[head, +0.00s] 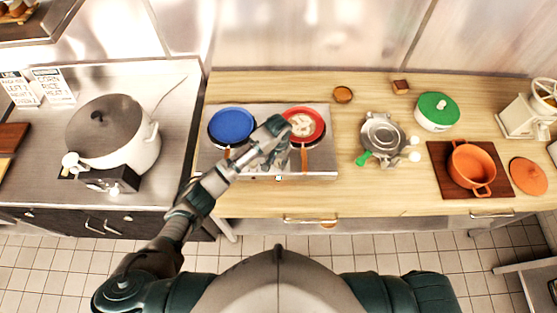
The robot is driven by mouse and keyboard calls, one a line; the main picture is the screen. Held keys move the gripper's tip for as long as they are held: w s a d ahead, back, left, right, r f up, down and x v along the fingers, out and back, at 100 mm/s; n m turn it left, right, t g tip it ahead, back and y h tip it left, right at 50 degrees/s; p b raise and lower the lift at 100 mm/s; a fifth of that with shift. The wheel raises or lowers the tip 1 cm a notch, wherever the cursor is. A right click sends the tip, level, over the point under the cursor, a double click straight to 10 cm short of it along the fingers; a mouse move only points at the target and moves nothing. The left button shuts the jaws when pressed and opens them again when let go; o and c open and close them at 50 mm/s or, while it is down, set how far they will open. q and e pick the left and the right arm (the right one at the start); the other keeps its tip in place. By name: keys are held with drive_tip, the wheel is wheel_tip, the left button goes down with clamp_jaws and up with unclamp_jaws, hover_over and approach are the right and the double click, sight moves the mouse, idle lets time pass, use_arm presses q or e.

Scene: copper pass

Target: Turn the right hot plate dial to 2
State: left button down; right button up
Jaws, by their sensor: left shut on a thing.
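The hot plate (322,173) is a pale metal unit on the wooden counter in the head view. A blue pan (232,124) sits on its left burner and a red pan (309,122) with pale contents on its right one. A small light dial (278,178) shows at the front edge. My left gripper (282,163) reaches over the hot plate, between the pan handles, and is shut at the right dial. The fingers hide most of the grip, and the dial's setting is too small to read. My right gripper is out of view.
A large lidded pot (140,150) stands on the left. The red pan's brown handle (304,158) is close to my left gripper's right side. A metal pot (382,136), green-lidded pot (436,110) and orange pot (470,168) stand to the right. Counter near the front edge is clear.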

sight(279, 161)
use_arm(q)
drive_tip(key=shift+n, duration=1.1)
drive_tip(key=shift+r, duration=0.1)
drive_tip(key=c, duration=0.8)
unclamp_jaws()
drive_tip(key=shift+w, duration=0.1)
wheel_tip(279, 161, up, 12)
drive_tip(key=shift+d+f, duration=0.1)
drive_tip(key=shift+f, duration=0.05)
drive_tip(key=shift+f, duration=0.1)
